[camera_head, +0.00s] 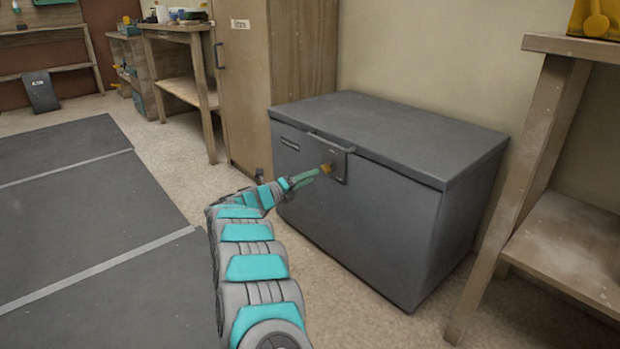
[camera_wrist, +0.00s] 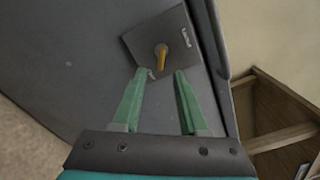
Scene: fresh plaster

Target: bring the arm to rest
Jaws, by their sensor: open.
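My gripper (camera_head: 304,179) is at the end of my outstretched arm, in front of a grey chest (camera_head: 385,215) with a closed lid. In the wrist view my gripper (camera_wrist: 166,74) shows two green fingers, spread apart with nothing between them. A dark square plate (camera_head: 338,160) is on the chest's front, near the lid edge. A yellow-orange knob or key (camera_head: 327,167) stands out from the plate. In the wrist view the yellow piece (camera_wrist: 161,56) lies just beyond the fingertips, and I see no clear contact.
A wooden workbench (camera_head: 535,160) stands close on the right of the chest. A tall brown cabinet (camera_head: 245,90) stands behind it on the left. Dark floor mats (camera_head: 85,205) lie to the left with open floor around them. A cluttered bench (camera_head: 180,30) is farther back.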

